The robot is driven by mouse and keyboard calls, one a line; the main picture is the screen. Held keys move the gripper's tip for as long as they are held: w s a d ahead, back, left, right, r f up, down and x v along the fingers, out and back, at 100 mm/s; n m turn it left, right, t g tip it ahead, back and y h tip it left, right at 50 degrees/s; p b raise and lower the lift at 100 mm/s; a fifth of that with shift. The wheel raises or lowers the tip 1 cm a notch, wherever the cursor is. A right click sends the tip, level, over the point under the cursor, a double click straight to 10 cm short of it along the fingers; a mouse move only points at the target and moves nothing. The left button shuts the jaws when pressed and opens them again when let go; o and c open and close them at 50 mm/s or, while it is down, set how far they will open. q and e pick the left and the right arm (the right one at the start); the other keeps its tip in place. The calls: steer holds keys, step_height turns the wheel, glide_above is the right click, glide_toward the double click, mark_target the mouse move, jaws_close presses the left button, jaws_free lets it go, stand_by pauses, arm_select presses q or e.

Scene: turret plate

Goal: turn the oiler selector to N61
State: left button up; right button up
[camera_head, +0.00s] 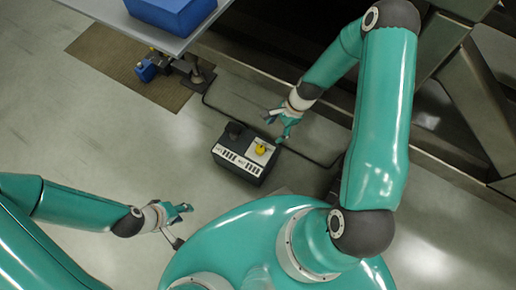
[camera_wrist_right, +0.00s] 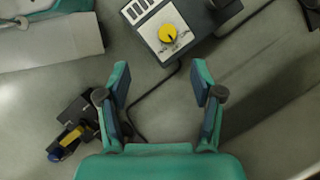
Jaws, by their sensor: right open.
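The oiler (camera_head: 232,167) is a dark box on the floor in the middle of the head view. Its yellow selector knob (camera_head: 261,149) sits on a pale plate on the top. In the right wrist view the knob (camera_wrist_right: 168,33) is near the top, its small dark mark toward the lower right; the plate's labels are too small to read. My right gripper (camera_head: 277,126) is just beyond the box, apart from the knob. In its wrist view the gripper (camera_wrist_right: 160,66) is open and empty. My left gripper (camera_head: 180,212) is left of the box, too small to judge.
A dark cylinder (camera_head: 235,129) stands at the box's back corner. A black cable (camera_head: 310,157) runs along the floor behind it. A table (camera_head: 120,22) with a blue bin (camera_head: 172,10) is at the upper left, above a brown mat (camera_head: 95,50). The floor left of the box is clear.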

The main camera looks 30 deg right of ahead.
steer(key=w+a+f+b, duration=0.1)
steer(key=f+b, duration=0.2)
steer(key=f, duration=0.3)
steer(key=a+f+m+b, duration=0.1)
steer(key=a+f+b, duration=0.1)
steer(key=f+b, duration=0.2)
steer(key=w+a+f+m+b, duration=0.1)
steer(key=f+b, duration=0.3)
steer(key=f, duration=0.4)
steer(key=shift+w+a+f, duration=0.2)
steer(key=shift+w+a, duration=0.05)
steer(key=shift+w, duration=0.05)
arm_select(q)
step_height(320, 180, down, 13)
steer(key=shift+r, duration=0.15)
arm_select(e)
steer(key=shift+c, duration=0.3)
